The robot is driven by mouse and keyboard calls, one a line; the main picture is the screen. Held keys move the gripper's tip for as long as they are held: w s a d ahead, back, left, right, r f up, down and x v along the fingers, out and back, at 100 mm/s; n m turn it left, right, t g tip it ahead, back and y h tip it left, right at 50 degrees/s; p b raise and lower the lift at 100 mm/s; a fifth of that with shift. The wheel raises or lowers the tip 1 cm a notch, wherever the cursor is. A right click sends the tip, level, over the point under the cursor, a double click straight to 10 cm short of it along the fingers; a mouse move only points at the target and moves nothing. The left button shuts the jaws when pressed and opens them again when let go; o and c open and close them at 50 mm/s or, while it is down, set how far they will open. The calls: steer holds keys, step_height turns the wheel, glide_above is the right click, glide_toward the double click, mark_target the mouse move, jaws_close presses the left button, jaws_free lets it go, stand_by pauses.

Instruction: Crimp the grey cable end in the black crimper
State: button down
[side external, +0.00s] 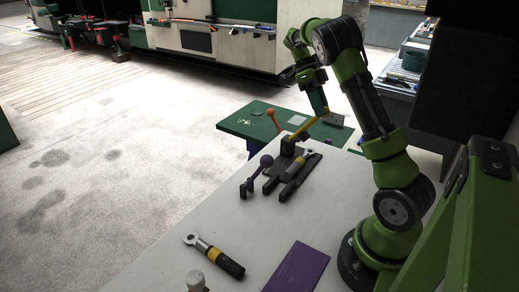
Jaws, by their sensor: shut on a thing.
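The black crimper (292,176) appears to be the dark stand on the white table, with a block and parallel rails. A yellow bar (301,130) slants up to the right from its block. My gripper (323,112) is at the upper end of this bar and appears shut on it; the fingertips are small and partly merged with the background. A lever with a purple ball (266,161) stands at the left of the crimper, and one with an orange ball (271,113) rises behind it. I cannot make out the grey cable end.
A yellow-and-black tool (303,164) lies at the crimper's right side. A ratchet-like tool (215,256) lies at the front left, near a whitish cylinder (196,282). A purple mat (297,268) lies at the front. A green table (245,124) stands behind. The white tabletop's middle is clear.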

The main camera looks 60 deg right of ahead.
steer(key=shift+w, duration=0.5)
steer(key=c, duration=0.7)
jaws_free()
steer(key=shift+s+r, duration=0.1)
steer(key=shift+r, duration=0.25)
step_height(320, 180, up, 3)
steer(key=shift+r, duration=0.15)
steer(key=s+a, duration=0.3)
steer(key=s, duration=0.1)
steer(key=s+a, duration=0.4)
steer(key=s+a+r, duration=0.1)
steer(key=s+a, duration=0.2)
steer(key=shift+s+a+r, duration=0.1)
steer(key=shift+s+a, duration=0.25)
steer(key=shift+s, duration=0.05)
